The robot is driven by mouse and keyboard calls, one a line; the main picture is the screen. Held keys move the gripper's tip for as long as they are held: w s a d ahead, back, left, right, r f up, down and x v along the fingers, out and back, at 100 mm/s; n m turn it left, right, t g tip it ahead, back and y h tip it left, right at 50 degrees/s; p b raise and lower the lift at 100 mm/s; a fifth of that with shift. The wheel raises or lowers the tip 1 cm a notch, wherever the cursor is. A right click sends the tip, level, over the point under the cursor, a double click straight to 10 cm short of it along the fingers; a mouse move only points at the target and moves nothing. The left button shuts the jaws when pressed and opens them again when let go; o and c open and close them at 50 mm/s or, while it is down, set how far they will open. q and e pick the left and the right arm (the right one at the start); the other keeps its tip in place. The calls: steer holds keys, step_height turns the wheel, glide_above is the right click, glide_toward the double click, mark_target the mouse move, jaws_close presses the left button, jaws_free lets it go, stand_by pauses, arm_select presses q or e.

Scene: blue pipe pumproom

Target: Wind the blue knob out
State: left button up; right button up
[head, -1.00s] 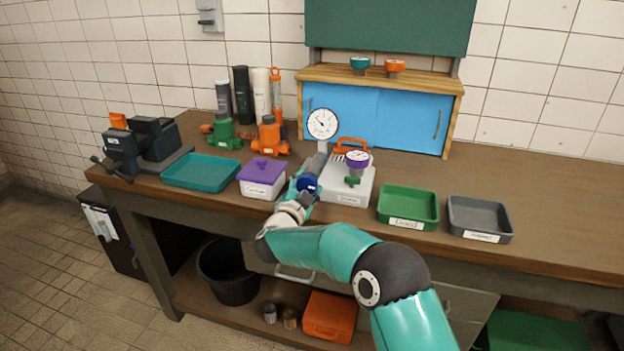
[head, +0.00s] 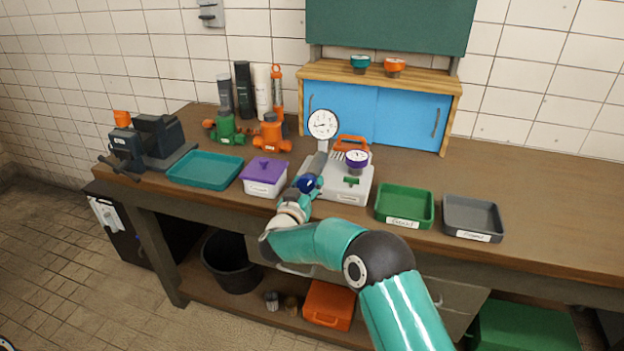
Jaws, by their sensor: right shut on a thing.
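The blue knob (head: 307,184) sits at the front left of a pale test unit (head: 342,182) on the bench. The unit carries a large white dial gauge (head: 322,124), a purple-rimmed gauge (head: 357,160) and a small green handle (head: 351,181). My right gripper (head: 303,189) reaches the knob from the front and is shut on it; the fingers partly cover it. The large dial's needle points to the left.
A purple-lidded box (head: 263,176) stands close left of my gripper, with a teal tray (head: 205,169) beyond it. A green tray (head: 404,206) and a grey tray (head: 473,218) stand to the right. The bench's right end is clear.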

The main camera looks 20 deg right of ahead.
steer(key=n, duration=0.2)
steer(key=f+n+p, duration=0.1)
steer(key=shift+s+n+p, duration=0.1)
steer(key=shift+n+p, duration=0.2)
steer(key=shift+n, duration=0.1)
steer(key=shift+n+p, duration=0.55)
steer(key=shift+n, duration=0.95)
steer(key=o, duration=1.2)
steer(key=shift+c, duration=0.2)
steer(key=shift+r, duration=0.15)
steer(key=shift+r, duration=0.1)
steer(key=v, duration=1.2)
